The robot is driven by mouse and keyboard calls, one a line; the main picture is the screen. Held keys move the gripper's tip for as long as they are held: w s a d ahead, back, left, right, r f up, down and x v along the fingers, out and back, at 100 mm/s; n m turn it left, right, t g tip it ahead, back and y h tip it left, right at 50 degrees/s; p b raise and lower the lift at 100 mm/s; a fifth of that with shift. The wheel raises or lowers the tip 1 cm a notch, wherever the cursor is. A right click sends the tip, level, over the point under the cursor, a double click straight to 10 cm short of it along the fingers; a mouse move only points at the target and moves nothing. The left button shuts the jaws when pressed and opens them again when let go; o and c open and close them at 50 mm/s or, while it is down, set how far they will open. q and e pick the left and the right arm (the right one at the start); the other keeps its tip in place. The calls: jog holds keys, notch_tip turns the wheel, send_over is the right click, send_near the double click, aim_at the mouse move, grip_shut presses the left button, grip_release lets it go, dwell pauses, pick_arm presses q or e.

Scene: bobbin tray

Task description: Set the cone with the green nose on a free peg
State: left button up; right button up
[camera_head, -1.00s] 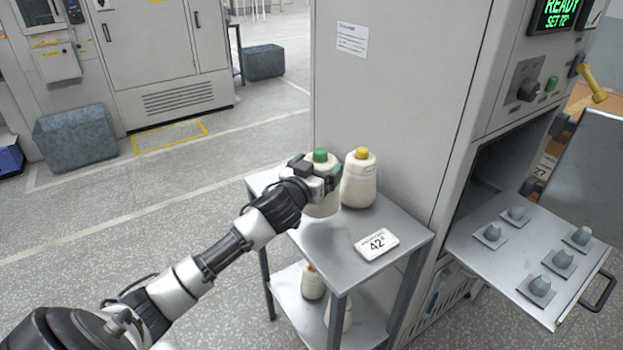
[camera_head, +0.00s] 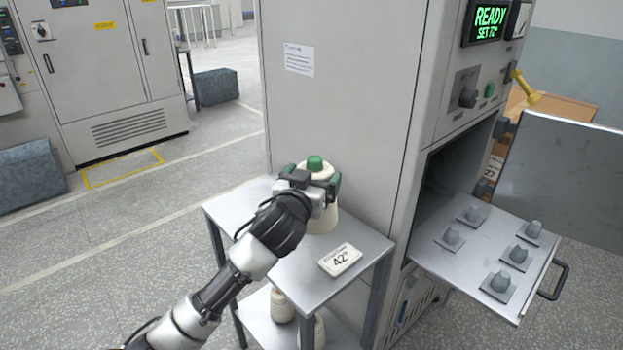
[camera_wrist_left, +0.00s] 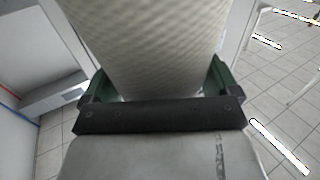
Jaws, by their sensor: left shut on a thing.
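The cone with the green nose (camera_head: 315,163) is upright in my left gripper (camera_head: 313,188), above the small steel side table (camera_head: 290,265). The gripper is shut around its upper body. In the left wrist view the cone's pale ribbed yarn (camera_wrist_left: 145,45) fills the space between the green-padded fingers (camera_wrist_left: 152,88). I cannot tell whether its base touches the table. The pulled-out tray (camera_head: 440,262) at the right carries several grey pegs, such as one at its front (camera_head: 500,281), all bare. The yellow-nosed cone is hidden now. My right gripper is out of view.
A "42" sign (camera_head: 340,260) lies on the side table. More cones (camera_head: 281,305) stand on its lower shelf. The tall machine cabinet (camera_head: 340,90) stands between table and tray. An open door (camera_head: 565,175) and a black handle (camera_head: 555,282) flank the tray.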

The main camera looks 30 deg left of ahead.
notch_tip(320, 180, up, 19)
jog(key=p, duration=1.8)
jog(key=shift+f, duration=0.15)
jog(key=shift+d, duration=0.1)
